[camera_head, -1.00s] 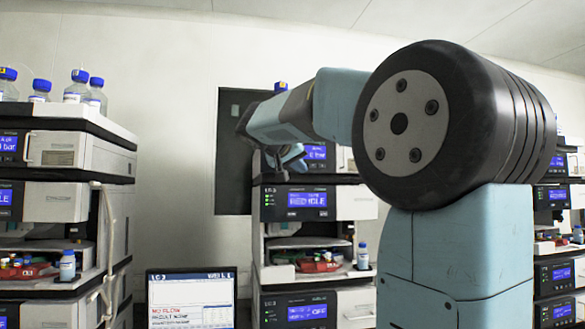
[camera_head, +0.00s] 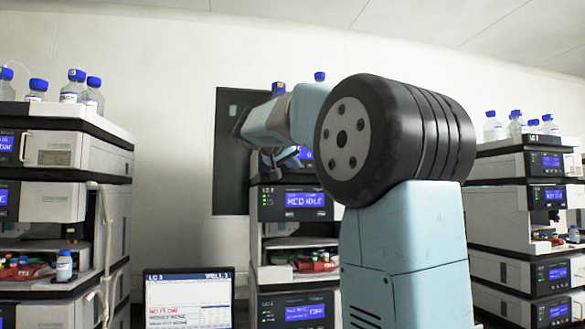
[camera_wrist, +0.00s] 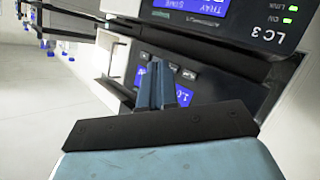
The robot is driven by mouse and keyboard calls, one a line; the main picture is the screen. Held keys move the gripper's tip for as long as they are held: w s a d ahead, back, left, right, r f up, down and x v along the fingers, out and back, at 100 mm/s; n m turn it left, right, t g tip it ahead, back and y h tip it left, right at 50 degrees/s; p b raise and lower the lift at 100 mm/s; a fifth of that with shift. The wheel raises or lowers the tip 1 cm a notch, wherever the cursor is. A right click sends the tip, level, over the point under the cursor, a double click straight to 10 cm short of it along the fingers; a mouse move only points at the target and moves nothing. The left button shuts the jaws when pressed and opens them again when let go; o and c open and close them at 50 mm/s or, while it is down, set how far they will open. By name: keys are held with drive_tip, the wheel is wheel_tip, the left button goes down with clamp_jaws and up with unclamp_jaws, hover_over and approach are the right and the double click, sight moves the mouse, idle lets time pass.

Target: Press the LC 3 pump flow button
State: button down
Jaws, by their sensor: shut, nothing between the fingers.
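The LC 3 stack (camera_head: 268,215) stands in the middle of the head view, partly behind my arm. In the wrist view, turned upside down, its LC 3 label is on a dark module front (camera_wrist: 265,38) with a blue screen. Beyond that edge is the pump panel (camera_wrist: 205,84), with a row of small dark buttons (camera_wrist: 188,74) and a blue display (camera_wrist: 183,96) partly hidden by my fingers. My gripper (camera_wrist: 158,68) is shut and empty, its tips over the panel near the buttons. I cannot tell whether they touch. In the head view my gripper (camera_head: 288,158) is at the upper stack.
Similar instrument stacks stand at left (camera_head: 75,152) and right (camera_head: 500,220), with blue-capped bottles (camera_head: 75,85) on top. A monitor (camera_head: 188,298) stands low in front, left of the LC 3 stack.

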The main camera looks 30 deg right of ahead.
drive_tip(key=shift+w+d, duration=0.2)
drive_tip(key=shift+w, duration=0.5)
drive_tip(key=shift+w+d, duration=0.2)
drive_tip(key=shift+w, duration=0.55)
drive_tip(key=shift+w+d, duration=0.2)
drive_tip(key=shift+w, duration=0.5)
drive_tip(key=shift+w, duration=0.1)
idle(0.4)
drive_tip(key=shift+w+d+r, duration=0.1)
drive_tip(key=shift+w+d, duration=0.05)
drive_tip(key=shift+w, duration=0.2)
drive_tip(key=shift+w+d, duration=0.1)
drive_tip(key=shift+w, duration=0.25)
idle(0.8)
idle(0.3)
drive_tip(key=shift+s+a, duration=0.25)
drive_tip(key=shift+s, duration=0.55)
drive_tip(key=shift+s+a, duration=0.2)
drive_tip(key=shift+s, duration=0.6)
drive_tip(key=shift+s+a, duration=0.25)
drive_tip(key=shift+s, duration=0.55)
drive_tip(key=shift+s+a, duration=0.2)
drive_tip(key=shift+s, duration=0.6)
